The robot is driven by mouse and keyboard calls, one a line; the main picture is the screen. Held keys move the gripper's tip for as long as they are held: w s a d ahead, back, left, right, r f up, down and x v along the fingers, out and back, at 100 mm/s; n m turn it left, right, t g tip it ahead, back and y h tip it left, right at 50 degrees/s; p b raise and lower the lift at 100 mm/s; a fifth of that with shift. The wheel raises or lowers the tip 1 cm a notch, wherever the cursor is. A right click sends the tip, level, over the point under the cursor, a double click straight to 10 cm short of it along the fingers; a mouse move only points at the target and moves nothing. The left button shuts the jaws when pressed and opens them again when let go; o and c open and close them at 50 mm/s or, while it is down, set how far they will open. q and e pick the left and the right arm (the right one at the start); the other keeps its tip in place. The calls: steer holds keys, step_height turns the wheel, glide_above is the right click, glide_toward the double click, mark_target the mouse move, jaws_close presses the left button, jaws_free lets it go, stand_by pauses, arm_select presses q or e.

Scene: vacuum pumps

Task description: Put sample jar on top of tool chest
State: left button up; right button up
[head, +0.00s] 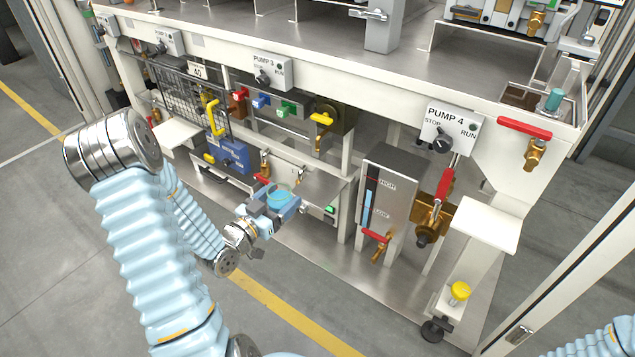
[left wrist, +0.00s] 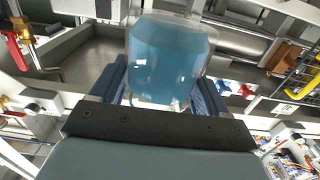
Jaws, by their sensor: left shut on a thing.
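The sample jar (left wrist: 168,60) is a clear jar with blue liquid, seen large in the left wrist view between my fingers. In the head view it shows as a teal round shape (head: 279,200) in my left gripper (head: 283,208). My left gripper is shut on the jar, in front of the bench's lower shelf. I cannot make out a tool chest with certainty; a blue box (head: 236,156) stands on the lower shelf, behind and left of the gripper. My right gripper is out of view.
The Pump 4 panel (head: 449,135) and a grey level-gauge box (head: 386,195) stand right of my gripper. Red-handled valves (head: 440,195) stick out there. A wire basket (head: 190,98) hangs at left. Another teal object (head: 553,100) stands at the upper right. Open floor lies in front.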

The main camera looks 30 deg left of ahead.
arm_select(q)
steer(key=w, duration=0.9)
steer(key=w+d, duration=0.1)
steer(key=w, duration=0.4)
steer(key=shift+w, duration=0.1)
steer(key=shift+w+d+f+b, duration=0.15)
steer(key=shift+w+f, duration=0.1)
steer(key=shift+w, duration=0.3)
steer(key=shift+w+d+f+b, duration=0.1)
steer(key=shift+w+f+b, duration=0.1)
steer(key=shift+w, duration=0.3)
step_height(320, 180, down, 2)
steer(key=shift+s+a+b, duration=0.1)
steer(key=shift+b, duration=0.2)
steer(key=shift+f, duration=0.1)
steer(key=shift+f+b, duration=0.25)
steer(key=shift+b, duration=0.15)
steer(key=o, duration=1.3)
steer(key=shift+o, duration=0.2)
steer(key=shift+r, duration=0.1)
